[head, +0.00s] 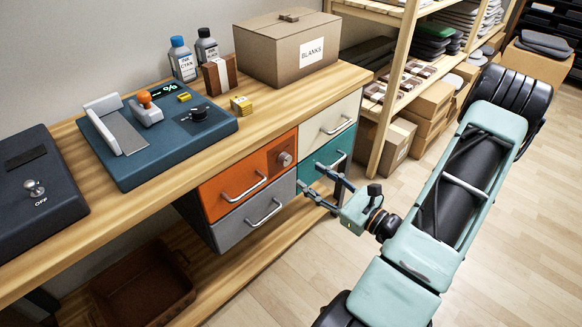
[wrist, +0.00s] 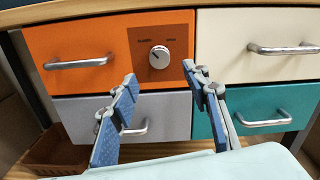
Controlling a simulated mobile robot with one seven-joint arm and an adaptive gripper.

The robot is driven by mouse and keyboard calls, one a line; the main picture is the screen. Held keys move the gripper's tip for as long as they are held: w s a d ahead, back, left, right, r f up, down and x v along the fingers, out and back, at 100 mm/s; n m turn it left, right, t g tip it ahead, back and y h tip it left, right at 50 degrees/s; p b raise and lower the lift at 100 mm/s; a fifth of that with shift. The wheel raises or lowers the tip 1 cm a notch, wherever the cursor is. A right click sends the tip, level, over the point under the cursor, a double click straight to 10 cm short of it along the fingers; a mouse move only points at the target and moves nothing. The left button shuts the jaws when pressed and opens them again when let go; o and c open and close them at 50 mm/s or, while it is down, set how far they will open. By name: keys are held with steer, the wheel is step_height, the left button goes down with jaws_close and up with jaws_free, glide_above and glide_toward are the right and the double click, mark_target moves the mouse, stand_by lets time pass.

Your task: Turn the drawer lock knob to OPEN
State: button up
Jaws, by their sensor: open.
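The lock knob (head: 285,158) is a small round light-grey dial on a brown plate at the right of the orange drawer front (head: 232,190). In the wrist view the knob (wrist: 159,57) has a small label at its upper left and one at its upper right, too small to read surely. Its dark mark seems to point to the upper left. My gripper (head: 319,183) is open and empty in front of the drawers. In the wrist view the fingers (wrist: 160,76) stand either side of the knob, lower and nearer to me, apart from it.
A grey drawer (wrist: 165,113) lies below the orange one. Cream (wrist: 262,32) and teal (wrist: 262,112) drawers are at the right, with bar handles sticking out. The workbench above holds a blue press and a cardboard box (head: 292,50). A wooden shelf stands behind; floor in front is clear.

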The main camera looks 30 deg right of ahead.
mark_target(288, 161)
steer(key=b+x, duration=0.1)
steer(key=x, duration=0.7)
steer(key=shift+w+a, duration=0.1)
steer(key=shift+w, duration=0.1)
steer(key=c, duration=1.2)
steer(key=shift+o, duration=0.2)
